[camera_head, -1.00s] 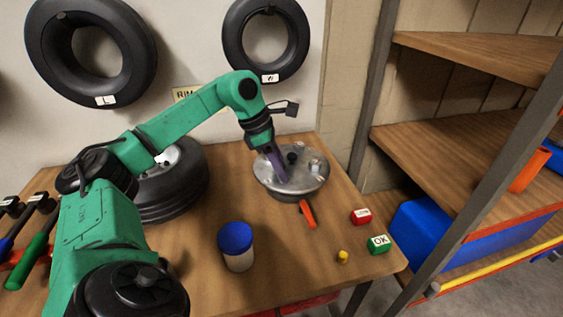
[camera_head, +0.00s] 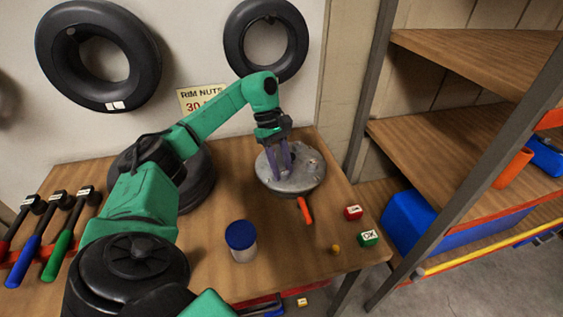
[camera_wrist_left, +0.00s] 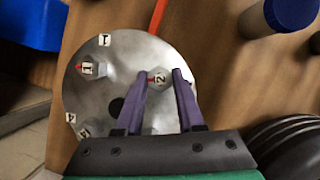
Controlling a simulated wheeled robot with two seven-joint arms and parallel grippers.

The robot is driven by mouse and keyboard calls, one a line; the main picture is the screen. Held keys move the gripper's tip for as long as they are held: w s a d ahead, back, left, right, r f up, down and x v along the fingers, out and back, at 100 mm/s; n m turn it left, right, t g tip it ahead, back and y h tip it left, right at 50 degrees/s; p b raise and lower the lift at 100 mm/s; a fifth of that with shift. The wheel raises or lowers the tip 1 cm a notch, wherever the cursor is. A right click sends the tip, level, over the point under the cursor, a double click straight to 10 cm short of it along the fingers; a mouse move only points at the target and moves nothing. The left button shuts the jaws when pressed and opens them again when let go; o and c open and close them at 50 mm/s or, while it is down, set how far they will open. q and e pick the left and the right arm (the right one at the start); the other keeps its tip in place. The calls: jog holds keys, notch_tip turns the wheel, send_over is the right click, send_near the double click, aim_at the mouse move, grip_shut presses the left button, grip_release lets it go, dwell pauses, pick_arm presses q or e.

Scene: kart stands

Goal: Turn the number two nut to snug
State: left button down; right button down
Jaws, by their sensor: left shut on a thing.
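The grey metal rim (camera_head: 300,182) lies flat on the wooden table; it also fills the middle of the left wrist view (camera_wrist_left: 110,65). My left gripper (camera_head: 281,172) points down onto the rim. Its two purple fingers (camera_wrist_left: 166,77) are shut on the number two nut (camera_wrist_left: 157,79), one on each side of it. A "2" label and a red mark show on the nut. The number one nut (camera_wrist_left: 88,69), also with a red mark, stands to the left, clear of the fingers. More numbered nuts sit at the lower left, partly hidden. My right gripper is not in view.
An orange-red handle (camera_head: 305,209) sticks out from the rim's front. A blue-lidded cup (camera_head: 241,241), a red block (camera_head: 353,212), a green OK block (camera_head: 368,238) and a small yellow piece (camera_head: 336,249) stand nearby. A tyre (camera_head: 195,183) lies behind my left arm. Shelves (camera_head: 450,140) stand right.

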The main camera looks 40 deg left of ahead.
pick_arm(q)
jog(key=shift+w+r+m+g+y, duration=0.15)
jog(key=shift+m+g+y, duration=0.2)
jog(key=shift+m, duration=0.95)
jog(key=c, duration=0.5)
grip_release()
